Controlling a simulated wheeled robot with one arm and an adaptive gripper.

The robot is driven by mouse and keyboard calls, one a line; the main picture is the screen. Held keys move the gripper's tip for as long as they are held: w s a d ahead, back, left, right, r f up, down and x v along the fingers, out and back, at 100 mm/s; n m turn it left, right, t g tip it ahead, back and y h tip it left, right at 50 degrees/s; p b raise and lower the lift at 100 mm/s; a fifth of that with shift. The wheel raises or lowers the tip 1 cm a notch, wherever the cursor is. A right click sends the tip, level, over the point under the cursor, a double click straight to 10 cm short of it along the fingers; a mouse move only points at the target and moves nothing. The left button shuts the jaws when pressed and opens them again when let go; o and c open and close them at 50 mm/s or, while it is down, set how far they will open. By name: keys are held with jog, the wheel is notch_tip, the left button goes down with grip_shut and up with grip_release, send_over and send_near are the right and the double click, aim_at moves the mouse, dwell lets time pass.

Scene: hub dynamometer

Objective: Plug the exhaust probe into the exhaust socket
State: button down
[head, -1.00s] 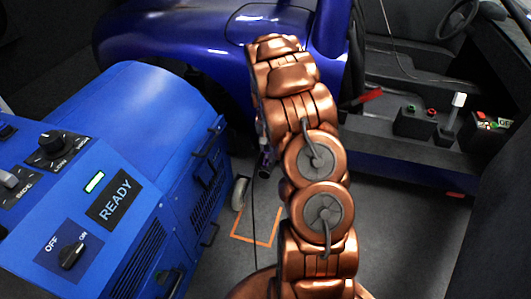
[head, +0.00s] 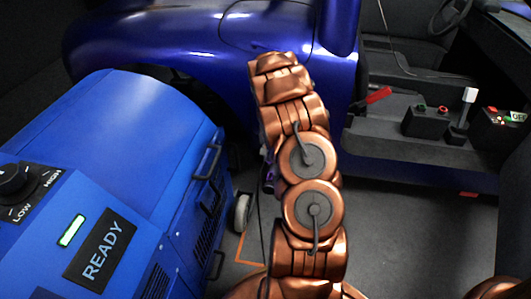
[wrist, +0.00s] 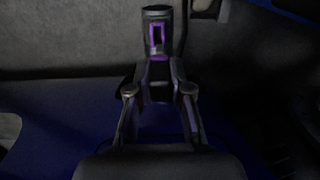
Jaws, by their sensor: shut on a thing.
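My gripper (wrist: 158,82) shows in the wrist view, its two fingers closed on a dark cylinder with a purple-edged slot, apparently the exhaust probe (wrist: 157,22). The probe points away from the gripper, towards the top of the wrist view. In the head view my copper arm hides most of the gripper. A small dark and purple part shows at the arm's left edge, too small to tell whether it is gripper or probe. I cannot make out the exhaust socket in either view.
A blue machine (head: 150,120) with a READY panel (head: 100,250) stands at left. A shiny blue car body (head: 190,45) is behind my arm. The open cabin at right holds a console with a red lever (head: 378,95). Grey floor (head: 410,230) is clear at lower right.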

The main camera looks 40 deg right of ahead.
jog(key=shift+s+d+f+b, duration=0.1)
jog(key=shift+f+b, duration=0.2)
jog(key=shift+f, duration=0.6)
jog(key=shift+s+d+f+b, duration=0.1)
jog(key=shift+f+b, duration=0.2)
jog(key=shift+f, duration=1.45)
jog(key=shift+a+f, duration=0.1)
jog(key=shift+f, duration=1.3)
jog(key=c, duration=1)
grip_release()
jog(key=shift+r, duration=0.15)
notch_tip(320, 180, up, 12)
jog(key=shift+f, duration=0.15)
